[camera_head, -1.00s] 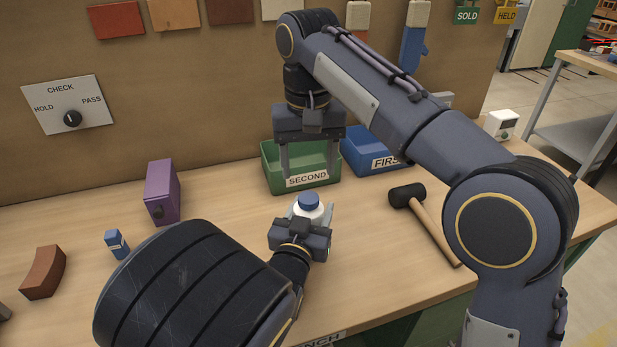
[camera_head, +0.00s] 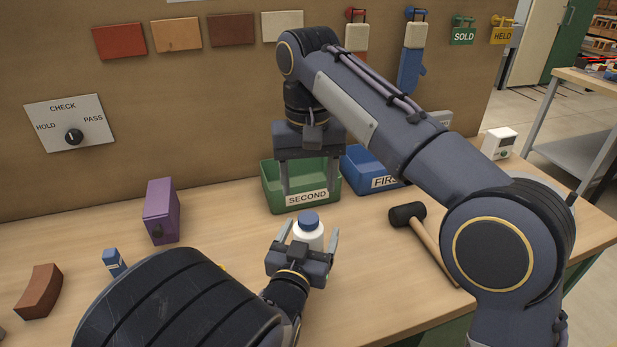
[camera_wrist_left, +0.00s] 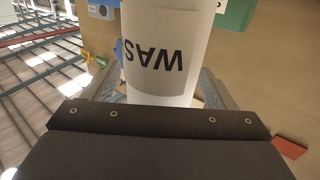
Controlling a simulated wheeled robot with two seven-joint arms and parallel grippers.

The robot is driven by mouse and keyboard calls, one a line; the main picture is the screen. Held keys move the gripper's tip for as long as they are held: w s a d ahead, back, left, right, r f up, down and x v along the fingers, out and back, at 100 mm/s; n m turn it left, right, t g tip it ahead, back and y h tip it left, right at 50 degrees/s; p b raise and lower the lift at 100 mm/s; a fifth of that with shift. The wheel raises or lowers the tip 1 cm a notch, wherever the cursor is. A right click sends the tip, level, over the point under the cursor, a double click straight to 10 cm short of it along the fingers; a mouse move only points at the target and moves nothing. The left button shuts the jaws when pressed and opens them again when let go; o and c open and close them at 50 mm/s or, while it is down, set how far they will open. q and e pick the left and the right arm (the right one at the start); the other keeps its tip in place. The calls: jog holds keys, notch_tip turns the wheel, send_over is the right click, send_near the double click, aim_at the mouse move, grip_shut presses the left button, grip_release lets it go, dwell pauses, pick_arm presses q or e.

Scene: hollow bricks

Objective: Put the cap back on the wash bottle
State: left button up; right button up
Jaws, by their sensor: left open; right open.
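The white wash bottle (camera_head: 309,237) stands upright on the bench with a blue cap (camera_head: 309,218) on its top; I cannot tell how firmly the cap sits. My left gripper (camera_head: 308,235) is open, with one finger on each side of the bottle. In the left wrist view the bottle (camera_wrist_left: 165,50) fills the space between the fingers, its label upside down; its top is out of that view. My right gripper (camera_head: 308,177) is open and empty, pointing down behind the bottle, in front of the green bin.
The green SECOND bin (camera_head: 270,190) and blue FIRST bin (camera_head: 360,170) stand behind. A mallet (camera_head: 425,230) lies to the right.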

pick_arm(q)
jog(key=v, duration=0.6)
jog(key=shift+s, duration=0.25)
pick_arm(e)
jog(key=shift+f, duration=0.2)
pick_arm(q)
jog(key=shift+s, duration=0.1)
pick_arm(e)
jog(key=shift+s, duration=0.1)
